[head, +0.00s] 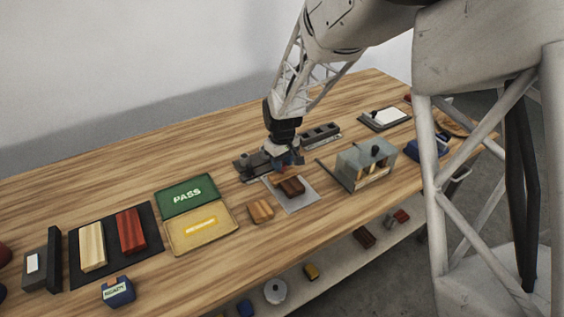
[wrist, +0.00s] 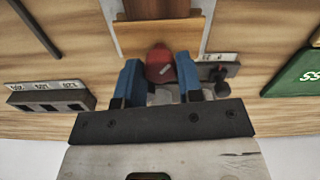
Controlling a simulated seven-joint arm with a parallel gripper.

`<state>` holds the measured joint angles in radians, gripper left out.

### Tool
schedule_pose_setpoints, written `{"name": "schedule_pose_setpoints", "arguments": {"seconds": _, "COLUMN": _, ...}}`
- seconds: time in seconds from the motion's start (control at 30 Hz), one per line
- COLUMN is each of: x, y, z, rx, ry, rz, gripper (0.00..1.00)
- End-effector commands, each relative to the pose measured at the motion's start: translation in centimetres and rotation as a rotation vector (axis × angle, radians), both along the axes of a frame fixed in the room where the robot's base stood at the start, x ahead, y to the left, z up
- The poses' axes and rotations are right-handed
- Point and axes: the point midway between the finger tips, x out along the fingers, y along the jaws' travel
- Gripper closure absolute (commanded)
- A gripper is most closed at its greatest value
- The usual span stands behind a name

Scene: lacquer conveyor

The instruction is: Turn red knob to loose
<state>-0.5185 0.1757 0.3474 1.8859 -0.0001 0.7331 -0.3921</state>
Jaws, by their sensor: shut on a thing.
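The red knob (wrist: 160,62) shows in the wrist view between the two blue fingers of my gripper (wrist: 160,70). The fingers are shut on it, one on each side. In the head view my gripper (head: 287,157) is low over the dark fixture (head: 250,165) at the middle of the table, and I cannot make out the knob there. A small white label plate (wrist: 226,57) lies right of the knob in the wrist view; its lettering is too small to read surely. The knob's pointing direction is unclear.
A grey plate with a brown block (head: 291,187) lies just in front of my gripper. A glass-sided box (head: 366,164) stands to the right. A green PASS panel (head: 187,195), a yellow tray (head: 203,244) and a wooden block (head: 261,211) lie left. The back left table is clear.

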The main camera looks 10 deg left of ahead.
Motion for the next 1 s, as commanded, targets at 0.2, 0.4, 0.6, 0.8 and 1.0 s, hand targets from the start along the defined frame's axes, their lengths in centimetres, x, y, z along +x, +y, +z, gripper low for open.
{"name": "schedule_pose_setpoints", "arguments": {"seconds": 0.2, "x": -0.01, "y": -0.01, "z": 0.00, "rx": 0.000, "ry": 0.000, "rz": 0.205, "gripper": 0.90}}
{"name": "schedule_pose_setpoints", "arguments": {"seconds": 0.4, "x": 0.01, "y": 0.01, "z": 0.03, "rx": 0.000, "ry": -0.001, "rz": 0.389, "gripper": 0.90}}
{"name": "schedule_pose_setpoints", "arguments": {"seconds": 0.6, "x": 0.01, "y": 0.01, "z": 0.05, "rx": 0.000, "ry": -0.001, "rz": 0.539, "gripper": 0.90}}
{"name": "schedule_pose_setpoints", "arguments": {"seconds": 0.8, "x": 0.01, "y": 0.02, "z": 0.00, "rx": 0.001, "ry": 0.000, "rz": 0.633, "gripper": 0.90}}
{"name": "schedule_pose_setpoints", "arguments": {"seconds": 1.0, "x": 0.02, "y": 0.02, "z": 0.01, "rx": 0.000, "ry": -0.001, "rz": 0.671, "gripper": 0.90}}
